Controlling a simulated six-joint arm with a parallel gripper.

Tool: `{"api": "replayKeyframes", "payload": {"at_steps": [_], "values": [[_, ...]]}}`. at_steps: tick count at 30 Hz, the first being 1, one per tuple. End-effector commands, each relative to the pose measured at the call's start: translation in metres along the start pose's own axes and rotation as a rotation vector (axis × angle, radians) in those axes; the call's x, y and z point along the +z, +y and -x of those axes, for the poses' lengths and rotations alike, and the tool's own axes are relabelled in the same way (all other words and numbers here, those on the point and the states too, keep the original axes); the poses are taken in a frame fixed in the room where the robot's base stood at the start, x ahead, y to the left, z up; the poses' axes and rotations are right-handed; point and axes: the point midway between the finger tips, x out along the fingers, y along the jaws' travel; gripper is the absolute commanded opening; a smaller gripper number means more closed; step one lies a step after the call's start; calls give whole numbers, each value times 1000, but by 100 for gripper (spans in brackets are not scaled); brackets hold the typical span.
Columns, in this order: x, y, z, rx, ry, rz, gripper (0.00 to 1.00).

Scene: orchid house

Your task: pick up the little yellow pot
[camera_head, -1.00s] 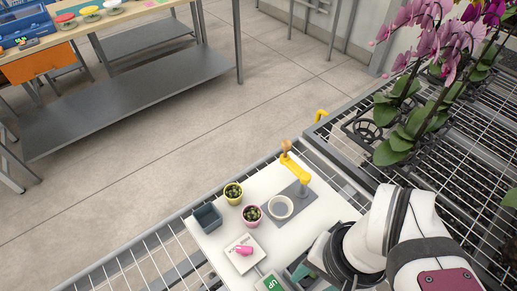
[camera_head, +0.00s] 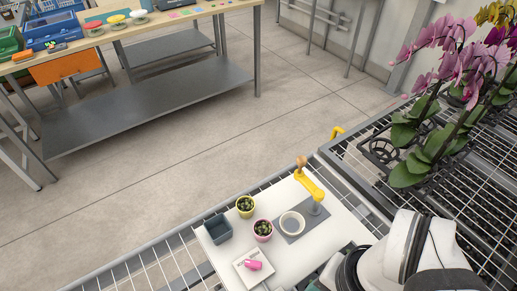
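The little yellow pot (camera_head: 245,212) stands upright on the white board (camera_head: 328,239), near its far edge. It holds a small dark green plant. A pink pot (camera_head: 263,237) with a similar plant stands just in front of it, to the right. A grey-blue square pot (camera_head: 217,230) stands to its left. My white arm reaches in at the bottom right. The fingers of my gripper do not show, so whether it is open or shut cannot be seen.
A white bowl (camera_head: 292,222) sits on a grey mat (camera_head: 303,236). A yellow upright tool (camera_head: 311,187) stands behind it. A white square dish (camera_head: 241,270) holds a pink object (camera_head: 253,265). Orchids (camera_head: 425,135) rise at the right. A workbench (camera_head: 150,92) stands at the back left.

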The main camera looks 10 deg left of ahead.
Motion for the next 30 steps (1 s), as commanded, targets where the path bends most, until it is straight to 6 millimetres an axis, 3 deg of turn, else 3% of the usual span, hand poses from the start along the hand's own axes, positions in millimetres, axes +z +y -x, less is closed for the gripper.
{"api": "replayKeyframes", "payload": {"at_steps": [12,13,21,30], "values": [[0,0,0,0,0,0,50],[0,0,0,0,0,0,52],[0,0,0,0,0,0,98],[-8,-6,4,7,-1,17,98]]}}
